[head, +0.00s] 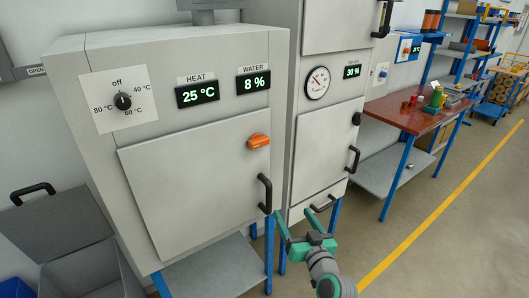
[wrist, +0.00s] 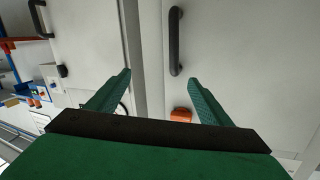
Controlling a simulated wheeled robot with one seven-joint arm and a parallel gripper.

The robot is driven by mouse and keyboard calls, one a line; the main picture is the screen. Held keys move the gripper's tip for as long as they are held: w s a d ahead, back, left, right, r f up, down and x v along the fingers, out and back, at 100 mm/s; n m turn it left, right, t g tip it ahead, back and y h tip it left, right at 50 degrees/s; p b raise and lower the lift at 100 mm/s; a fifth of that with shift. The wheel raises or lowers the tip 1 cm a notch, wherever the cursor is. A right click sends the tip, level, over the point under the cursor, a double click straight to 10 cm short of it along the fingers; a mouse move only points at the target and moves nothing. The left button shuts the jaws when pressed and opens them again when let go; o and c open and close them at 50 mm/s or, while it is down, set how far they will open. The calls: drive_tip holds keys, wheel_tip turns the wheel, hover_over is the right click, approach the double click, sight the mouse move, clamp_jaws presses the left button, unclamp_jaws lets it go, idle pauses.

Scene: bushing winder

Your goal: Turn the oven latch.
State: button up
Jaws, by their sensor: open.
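The oven (head: 75,190) is a grey cabinet at the left in the head view, with a closed door (head: 195,185). Its orange latch (head: 259,141) lies roughly level near the door's upper right edge, above a black handle (head: 266,194). In the wrist view, which looks turned over, the latch (wrist: 181,115) shows between my fingers, nearer the right one, and the handle (wrist: 175,42) lies beyond the tips. My gripper (head: 293,212) is green, open and empty, in front of and below the latch in the head view. It does not touch the latch.
A second grey cabinet (head: 328,130) with a gauge and black handles stands just right of the oven. A red-topped workbench (head: 405,115) is further right. A lidded bin (head: 65,235) is at the lower left. The floor at the right is clear.

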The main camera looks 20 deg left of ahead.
sight(262, 144)
drive_tip(key=w+a+r+n+g+y, duration=0.2)
drive_tip(key=r+n, duration=0.1)
drive_tip(key=r, duration=0.6)
drive_tip(key=w+a+r+n+g+y, duration=0.1)
drive_tip(key=a+r+n+y, duration=0.15)
drive_tip(key=r, duration=0.65)
drive_tip(key=x, duration=1)
drive_tip(key=shift+w+a+f, duration=0.15)
drive_tip(key=shift+w+f, duration=0.05)
drive_tip(key=shift+w, duration=0.05)
drive_tip(key=shift+c, duration=0.5)
drive_tip(key=c, duration=0.9)
